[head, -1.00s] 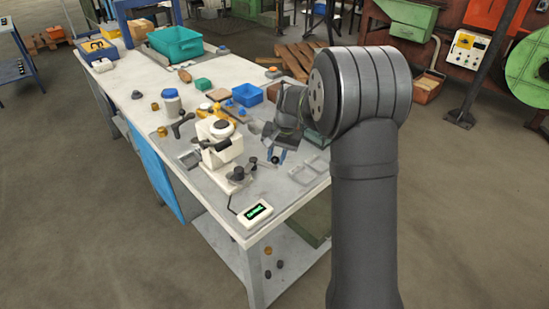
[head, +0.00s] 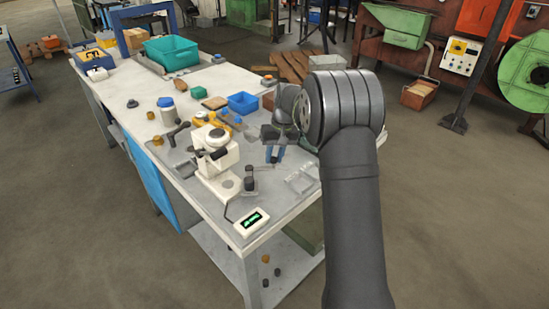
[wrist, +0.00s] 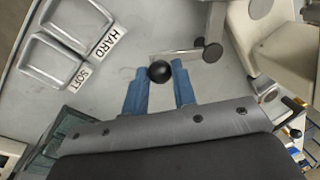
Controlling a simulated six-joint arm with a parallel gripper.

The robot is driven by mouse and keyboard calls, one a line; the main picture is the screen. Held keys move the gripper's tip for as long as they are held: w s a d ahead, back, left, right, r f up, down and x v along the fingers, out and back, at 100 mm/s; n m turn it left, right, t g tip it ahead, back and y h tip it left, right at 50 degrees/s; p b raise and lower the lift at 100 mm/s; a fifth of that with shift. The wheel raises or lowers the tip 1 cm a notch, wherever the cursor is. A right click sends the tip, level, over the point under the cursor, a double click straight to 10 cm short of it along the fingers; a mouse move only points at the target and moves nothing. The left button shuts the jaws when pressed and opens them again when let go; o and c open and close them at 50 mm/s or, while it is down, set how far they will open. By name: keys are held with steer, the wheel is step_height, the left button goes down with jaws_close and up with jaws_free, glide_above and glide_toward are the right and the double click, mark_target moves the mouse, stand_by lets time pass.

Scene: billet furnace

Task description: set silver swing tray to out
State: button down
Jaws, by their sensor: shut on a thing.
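The blue fingers of my gripper (wrist: 160,88) are shut on a black ball knob (wrist: 160,72) in the wrist view. A thin silver arm (wrist: 182,52) lies close to the knob and runs to a round metal post (wrist: 212,53); I take it for part of the silver swing tray, but its tray surface is not clearly seen. In the head view my gripper (head: 275,154) points down over the front of the bench, right of the cream tester (head: 215,165). The knob is hardly visible there.
Two metal-framed trays, labelled HARD (wrist: 75,15) and SOFT (wrist: 45,65), lie beside my gripper. A small display box (head: 251,221) sits at the bench's front corner. A blue bin (head: 242,103) and other parts stand behind.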

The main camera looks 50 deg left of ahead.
steer(key=shift+w+a+n+h, duration=0.2)
steer(key=shift+w+a+n, duration=0.2)
steer(key=shift+a+n, duration=0.55)
steer(key=shift+w+a+n+h, duration=0.2)
steer(key=shift+w+a+n, duration=0.3)
steer(key=shift+n, duration=0.75)
steer(key=shift+a+n+h, duration=0.3)
steer(key=shift+a+n, duration=0.9)
steer(key=shift+n, duration=0.4)
steer(key=shift+a, duration=0.1)
steer(key=c, duration=1.2)
jaws_free()
steer(key=r, duration=0.4)
steer(key=w+r, duration=0.1)
steer(key=r, duration=0.3)
steer(key=w+r, duration=0.1)
steer(key=r, duration=0.3)
steer(key=shift+w+a, duration=0.15)
steer(key=shift+a, duration=0.1)
steer(key=shift+f, duration=0.15)
